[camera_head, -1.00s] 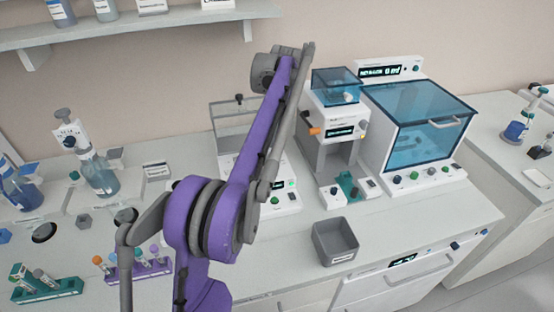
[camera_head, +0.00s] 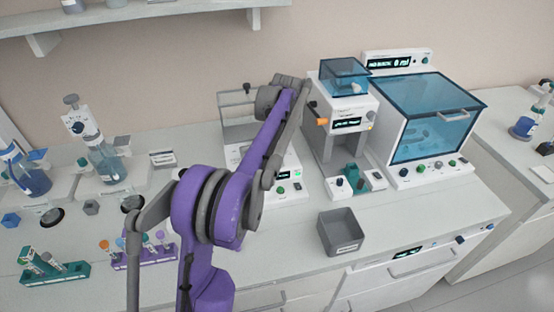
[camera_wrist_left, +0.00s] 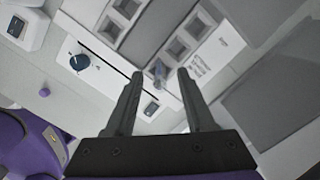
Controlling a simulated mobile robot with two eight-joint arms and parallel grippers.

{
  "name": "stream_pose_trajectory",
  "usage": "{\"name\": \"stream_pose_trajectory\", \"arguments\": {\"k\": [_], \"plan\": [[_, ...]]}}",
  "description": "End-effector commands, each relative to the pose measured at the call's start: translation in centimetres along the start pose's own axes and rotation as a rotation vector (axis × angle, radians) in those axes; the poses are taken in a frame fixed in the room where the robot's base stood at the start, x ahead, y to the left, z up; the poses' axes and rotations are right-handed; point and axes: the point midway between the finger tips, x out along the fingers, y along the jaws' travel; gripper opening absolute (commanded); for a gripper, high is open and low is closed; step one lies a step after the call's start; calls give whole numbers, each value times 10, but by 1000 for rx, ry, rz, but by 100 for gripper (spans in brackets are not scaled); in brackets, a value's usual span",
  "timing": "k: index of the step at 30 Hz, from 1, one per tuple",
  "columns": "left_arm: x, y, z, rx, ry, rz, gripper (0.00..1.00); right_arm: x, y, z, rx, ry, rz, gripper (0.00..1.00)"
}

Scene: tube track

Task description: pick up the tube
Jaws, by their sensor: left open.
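In the left wrist view my left gripper (camera_wrist_left: 160,72) is open, its two dark fingers apart. A small pale tube-like piece (camera_wrist_left: 159,71) shows between the fingertips, at a light block with square wells (camera_wrist_left: 178,48). It is too small to tell whether the fingers touch it. In the head view my purple left arm crosses the middle and its forearm hides the gripper. Several capped tubes stand in a purple rack (camera_head: 146,257) at the lower left. More tubes lie tilted in a green rack (camera_head: 56,274) beside it. My right gripper is not in view.
A grey open bin (camera_head: 340,233) sits near the counter's front edge. A white machine with a blue lid (camera_head: 345,75) and a larger blue-windowed box (camera_head: 437,115) stand at the back right. Bottles stand at the left. Counter right of the bin is clear.

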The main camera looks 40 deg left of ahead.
Motion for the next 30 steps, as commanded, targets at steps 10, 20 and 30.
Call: {"name": "stream_pose_trajectory", "arguments": {"k": [10, 20, 30], "plan": [[-1, 0, 0, 0, 0, 0, 15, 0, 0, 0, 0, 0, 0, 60], [-1, 0, 0, 0, 0, 0, 0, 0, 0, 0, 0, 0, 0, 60], [-45, 0, 5, -1, 0, -1, 0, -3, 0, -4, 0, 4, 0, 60]]}}
